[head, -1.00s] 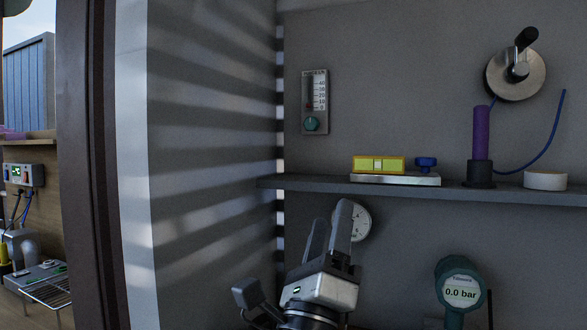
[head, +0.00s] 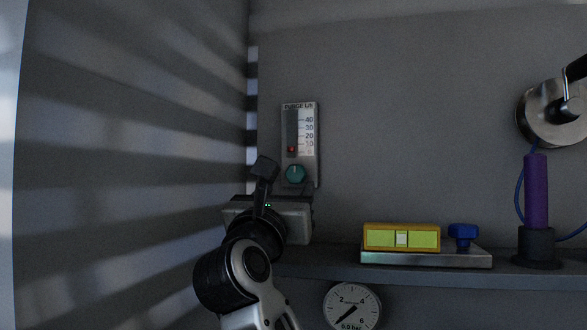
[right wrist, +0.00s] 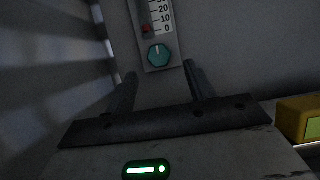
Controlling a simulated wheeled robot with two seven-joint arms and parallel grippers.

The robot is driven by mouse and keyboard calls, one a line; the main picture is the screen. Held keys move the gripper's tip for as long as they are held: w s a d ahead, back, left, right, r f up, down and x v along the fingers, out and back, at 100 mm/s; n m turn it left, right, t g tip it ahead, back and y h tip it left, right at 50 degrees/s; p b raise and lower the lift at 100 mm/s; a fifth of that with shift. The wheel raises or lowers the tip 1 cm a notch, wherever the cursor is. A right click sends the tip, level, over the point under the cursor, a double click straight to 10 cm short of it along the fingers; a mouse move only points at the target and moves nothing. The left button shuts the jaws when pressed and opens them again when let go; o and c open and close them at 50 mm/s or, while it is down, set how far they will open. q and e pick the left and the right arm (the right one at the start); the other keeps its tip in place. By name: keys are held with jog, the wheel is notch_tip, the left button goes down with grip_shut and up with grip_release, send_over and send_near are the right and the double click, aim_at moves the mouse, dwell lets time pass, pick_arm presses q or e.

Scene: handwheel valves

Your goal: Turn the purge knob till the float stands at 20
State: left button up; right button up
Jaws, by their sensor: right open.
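The purge flowmeter (head: 300,125) is a grey plate on the back wall with a scale marked up to 40. Its red float (head: 291,149) stands near 0, below the 10 mark; the float (right wrist: 147,28) also shows low in the right wrist view. The teal purge knob (head: 295,174) sits under the scale. In the right wrist view the knob (right wrist: 159,54) is just beyond the fingertips, roughly between them. My right gripper (right wrist: 161,70) is open and empty, facing the knob, apart from it. In the head view its hand hides most of the fingers. My left gripper is not in view.
A shelf (head: 330,266) runs below the flowmeter, with a yellow level block (head: 401,237), a blue knob (head: 463,232) and a purple cylinder (head: 536,190). A round dial (head: 352,305) hangs below. A side wall (head: 130,160) stands close on the left.

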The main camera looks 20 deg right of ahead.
aim_at(295, 178)
jog(key=p+x, duration=0.1)
jog(key=x, duration=0.4)
jog(key=shift+w+d+r, duration=0.1)
jog(key=shift+w+d, duration=0.05)
jog(key=shift+w, duration=0.2)
jog(key=c, duration=1)
